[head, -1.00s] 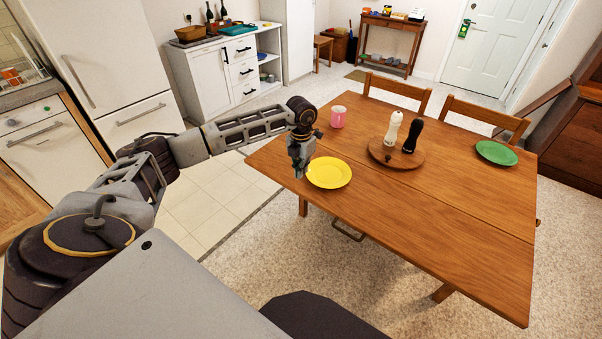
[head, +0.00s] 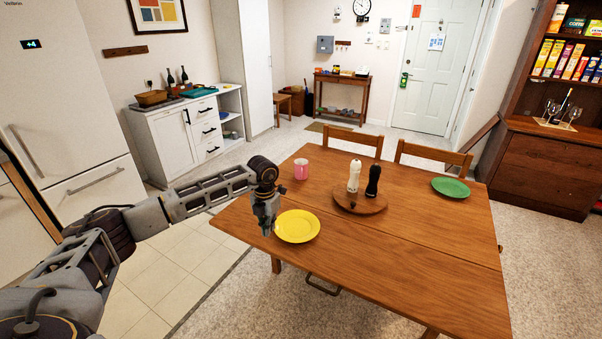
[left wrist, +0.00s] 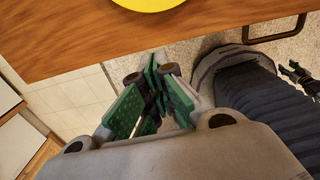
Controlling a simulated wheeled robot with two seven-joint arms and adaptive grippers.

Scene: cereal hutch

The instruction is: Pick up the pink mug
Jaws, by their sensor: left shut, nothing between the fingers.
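The pink mug (head: 301,169) stands upright on the wooden table (head: 420,250), near its far left edge, in the head view. My left gripper (head: 266,229) hangs pointing down near the table's left edge, beside the yellow plate (head: 298,226) and nearer to me than the mug. It is apart from the mug. In the left wrist view the green-padded fingers of the left gripper (left wrist: 158,88) are shut with nothing between them. The mug is not in the left wrist view.
A round wooden board (head: 360,202) with a white shaker (head: 354,176) and a black shaker (head: 373,181) is right of the mug. A green plate (head: 450,187) lies at the far right of the table. Two chairs (head: 352,143) (head: 433,157) stand behind it. The table's near right part is clear.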

